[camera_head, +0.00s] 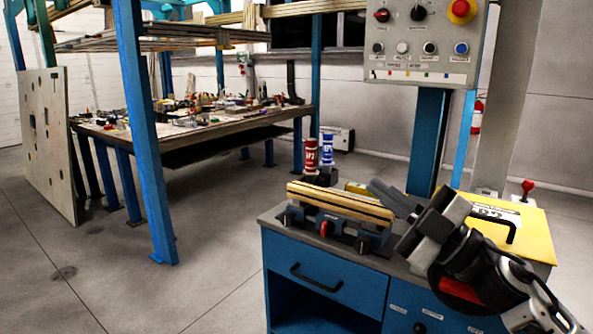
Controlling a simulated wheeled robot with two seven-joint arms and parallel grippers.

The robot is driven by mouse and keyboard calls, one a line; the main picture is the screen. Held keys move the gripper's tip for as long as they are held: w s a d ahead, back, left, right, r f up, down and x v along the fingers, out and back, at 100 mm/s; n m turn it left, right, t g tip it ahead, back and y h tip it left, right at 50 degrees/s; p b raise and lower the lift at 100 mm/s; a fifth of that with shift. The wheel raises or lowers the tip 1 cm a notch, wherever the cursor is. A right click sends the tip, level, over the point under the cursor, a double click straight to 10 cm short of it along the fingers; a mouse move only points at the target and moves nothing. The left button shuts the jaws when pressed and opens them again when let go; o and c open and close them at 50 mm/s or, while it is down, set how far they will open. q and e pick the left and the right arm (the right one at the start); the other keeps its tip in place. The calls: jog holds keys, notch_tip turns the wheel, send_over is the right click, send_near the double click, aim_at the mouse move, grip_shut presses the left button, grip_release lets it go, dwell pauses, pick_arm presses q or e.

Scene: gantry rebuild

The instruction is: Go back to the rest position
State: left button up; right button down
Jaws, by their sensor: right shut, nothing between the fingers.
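My right gripper (385,193) comes in from the lower right and points to the upper left. Its fingers are shut with nothing between them. It is above the blue cabinet's grey top (270,215), just right of and behind the wooden strips (340,203), which sit in a blue and black holder (323,228) with a red knob. From this view I cannot tell the gap between the fingers and the strips. My left gripper is not in view.
A red can (311,155) and a blue can (327,149) stand behind the strips. A yellow case (535,235) lies to the right, partly behind my arm. A control panel (422,45) hangs above. A blue post (145,130) and a cluttered table (205,130) stand left. Floor is clear at lower left.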

jog(key=s+d+f+m+t+h, duration=0.1)
jog(key=s+f+m+t+h, duration=0.15)
jog(key=f+m+h, duration=0.7)
jog(key=s+d+f+m+t+h, duration=0.1)
jog(key=s+f+m+h, duration=0.35)
jog(key=f, duration=1.05)
jog(key=s+f+m+g+h, duration=0.1)
jog(key=s+f+m+g, duration=0.3)
jog(key=s+f, duration=1)
notch_tip(320, 180, down, 2)
jog(key=g, duration=0.3)
jog(key=shift+s+a+f+m, duration=0.15)
jog(key=shift+s+a+m, duration=0.1)
jog(key=shift+a+m, duration=0.05)
